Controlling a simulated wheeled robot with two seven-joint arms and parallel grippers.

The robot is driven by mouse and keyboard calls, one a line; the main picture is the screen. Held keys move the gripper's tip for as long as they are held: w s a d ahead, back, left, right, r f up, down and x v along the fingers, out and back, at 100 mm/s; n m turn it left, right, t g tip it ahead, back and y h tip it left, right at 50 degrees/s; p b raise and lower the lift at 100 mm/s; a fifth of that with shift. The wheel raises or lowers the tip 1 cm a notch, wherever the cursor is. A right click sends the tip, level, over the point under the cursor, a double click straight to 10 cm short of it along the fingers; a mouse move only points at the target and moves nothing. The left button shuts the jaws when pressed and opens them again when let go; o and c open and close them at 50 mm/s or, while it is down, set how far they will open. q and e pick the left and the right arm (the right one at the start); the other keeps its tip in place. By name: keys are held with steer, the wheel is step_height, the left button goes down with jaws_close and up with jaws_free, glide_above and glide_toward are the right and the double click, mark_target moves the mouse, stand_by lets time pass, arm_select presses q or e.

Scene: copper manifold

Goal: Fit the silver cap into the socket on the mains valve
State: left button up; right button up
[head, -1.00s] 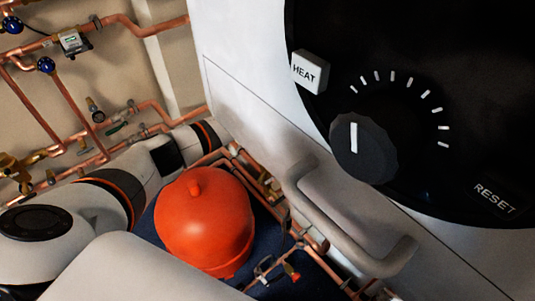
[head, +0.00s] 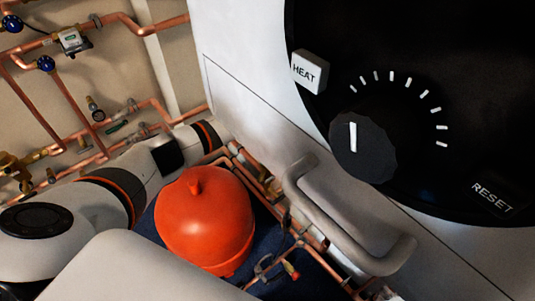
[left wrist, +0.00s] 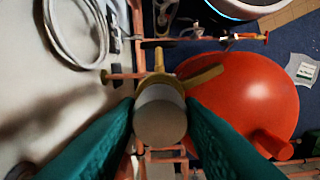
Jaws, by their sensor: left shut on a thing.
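In the left wrist view, my left gripper (left wrist: 160,106) has two teal fingers closed on the sides of a silver cap (left wrist: 160,122), a short round cylinder seen end-on. Directly behind the cap is a brass valve (left wrist: 158,84) with a lever pointing to the upper right, on copper pipework. The cap overlaps the valve and hides its socket; I cannot tell whether they touch. In the head view my left arm comes in from the left, but its gripper is hidden. My right gripper is in neither view.
A red vessel (head: 205,225) stands close beside the valve; it fills the right side of the left wrist view (left wrist: 245,100). A white boiler with a grey handle (head: 340,215) and black dial panel (head: 440,60) is at the right. Copper pipes (head: 45,110) run along the wall.

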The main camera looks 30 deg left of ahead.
arm_select(q)
steer(key=shift+f+b, duration=0.45)
steer(key=shift+f, duration=0.3)
stand_by(0.4)
steer(key=o, duration=1.1)
steer(key=shift+c, duration=0.2)
step_height(320, 180, up, 12)
steer(key=shift+p, duration=0.3)
